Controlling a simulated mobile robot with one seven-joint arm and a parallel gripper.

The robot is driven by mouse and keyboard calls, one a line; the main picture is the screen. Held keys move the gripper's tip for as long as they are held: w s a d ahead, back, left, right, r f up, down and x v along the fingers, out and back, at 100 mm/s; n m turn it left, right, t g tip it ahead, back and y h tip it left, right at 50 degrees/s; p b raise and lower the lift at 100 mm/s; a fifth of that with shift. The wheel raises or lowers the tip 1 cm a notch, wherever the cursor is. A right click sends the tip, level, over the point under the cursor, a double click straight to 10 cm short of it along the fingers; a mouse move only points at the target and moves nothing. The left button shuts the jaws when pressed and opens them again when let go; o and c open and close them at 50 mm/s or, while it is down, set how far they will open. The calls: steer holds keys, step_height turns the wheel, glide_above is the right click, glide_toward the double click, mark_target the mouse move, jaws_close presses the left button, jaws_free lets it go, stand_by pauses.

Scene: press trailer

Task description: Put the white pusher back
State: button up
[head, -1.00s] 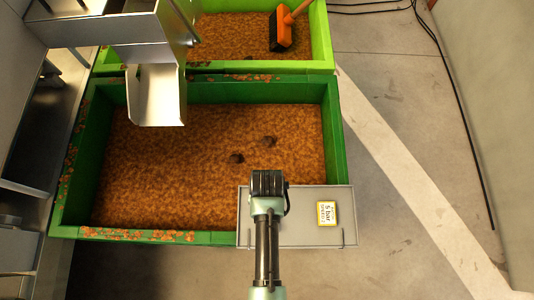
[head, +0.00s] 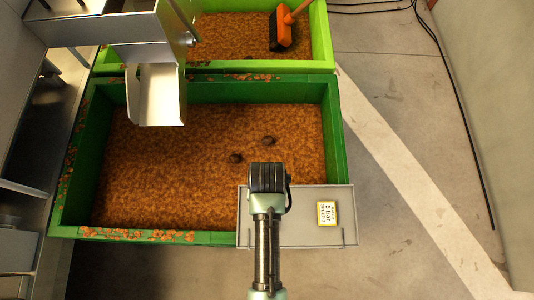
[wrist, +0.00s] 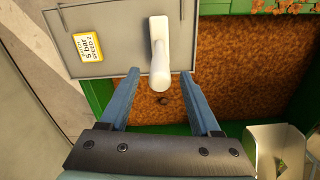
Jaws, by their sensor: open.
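The white pusher (wrist: 159,52) shows in the wrist view as a white rod with a rounded near end, at the grey tray (wrist: 110,22). Its near end lies between my gripper's (wrist: 159,76) two blue fingers, with a gap on each side. The fingers are apart and hold nothing. I cannot tell how deep the pusher sits between them. In the head view my gripper (head: 267,178) is over the left part of the grey tray (head: 300,235), and the pusher is hidden beneath it.
A yellow-edged "5 bar" label (head: 327,213) is on the tray. The tray overlaps the near right corner of a green bin (head: 337,130) of brown pulp. A metal chute (head: 156,95) hangs over this bin. An orange broom (head: 281,30) stands in the bin behind.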

steer(key=r, duration=0.8)
steer(key=shift+w+b, duration=0.25)
steer(key=shift+b, duration=0.15)
steer(key=w+r+t, duration=0.9)
steer(key=w+r, duration=0.7)
steer(key=r, duration=0.1)
steer(key=w+r+n+t, duration=0.1)
steer(key=w+r+t, duration=0.2)
steer(key=r, duration=0.5)
steer(key=w+r+t, duration=0.3)
steer(key=r, duration=0.5)
step_height(320, 180, up, 16)
steer(key=s+t, duration=0.2)
steer(key=t, duration=0.3)
steer(key=s+r+t, duration=0.3)
steer(key=s+r, duration=0.2)
steer(key=r, duration=0.4)
steer(key=s+r+t, duration=0.4)
steer(key=s+r, duration=0.1)
steer(key=r, duration=0.4)
steer(key=shift+s+n, duration=0.4)
steer(key=shift+f, duration=0.1)
